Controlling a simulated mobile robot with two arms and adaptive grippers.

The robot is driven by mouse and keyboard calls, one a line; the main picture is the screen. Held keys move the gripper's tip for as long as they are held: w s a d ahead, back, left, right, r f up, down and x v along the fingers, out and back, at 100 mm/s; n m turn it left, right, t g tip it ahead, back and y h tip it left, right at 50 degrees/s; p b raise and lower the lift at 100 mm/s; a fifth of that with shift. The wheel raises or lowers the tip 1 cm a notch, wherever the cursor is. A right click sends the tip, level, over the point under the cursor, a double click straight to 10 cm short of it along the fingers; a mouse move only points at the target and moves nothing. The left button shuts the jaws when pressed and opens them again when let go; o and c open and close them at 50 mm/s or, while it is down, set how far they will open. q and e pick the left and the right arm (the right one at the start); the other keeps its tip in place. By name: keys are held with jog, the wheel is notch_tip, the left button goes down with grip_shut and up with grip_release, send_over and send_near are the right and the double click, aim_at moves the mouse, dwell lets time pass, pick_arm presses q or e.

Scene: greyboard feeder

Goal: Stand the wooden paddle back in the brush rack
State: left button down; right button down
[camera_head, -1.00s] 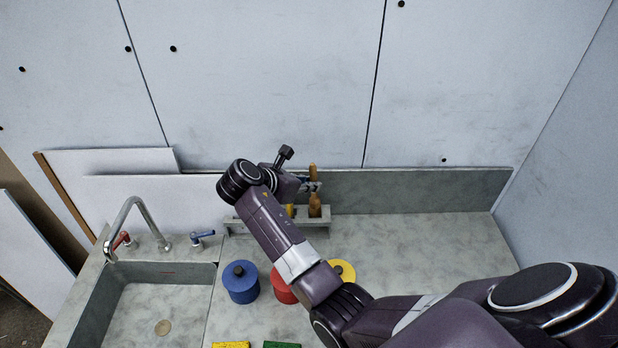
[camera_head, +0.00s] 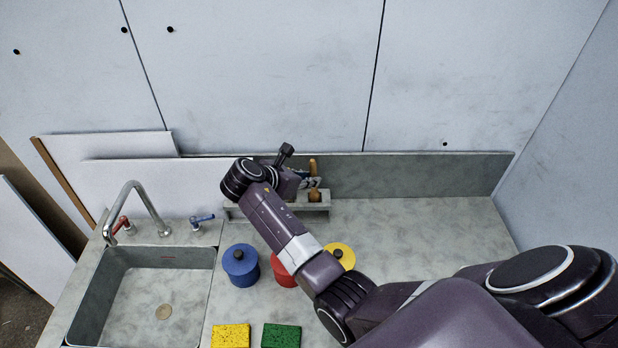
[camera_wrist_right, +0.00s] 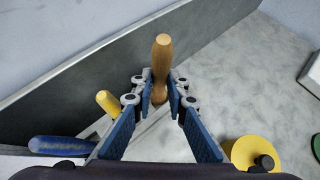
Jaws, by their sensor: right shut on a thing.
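The wooden paddle (camera_head: 313,167) shows as an upright brown handle at the right end of the grey brush rack (camera_head: 320,208). Its lower part is hidden in or behind the rack, so I cannot tell how deep it sits. My right gripper (camera_head: 311,183) reaches it from the left and is shut on the handle. In the right wrist view the fingers (camera_wrist_right: 160,92) stand on both sides of the wooden handle (camera_wrist_right: 162,55). My left gripper is not in view.
A yellow handle (camera_wrist_right: 108,103) and a blue handle (camera_wrist_right: 62,146) stand beside the paddle. Blue (camera_head: 240,265), red (camera_head: 284,271) and yellow (camera_head: 341,254) lidded pots are below my arm. A sink (camera_head: 155,258) lies left; the counter (camera_head: 430,225) at right is clear.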

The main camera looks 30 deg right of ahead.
jog(key=c, duration=1.8)
grip_release()
jog(key=shift+a, duration=0.1)
jog(key=v, duration=1.2)
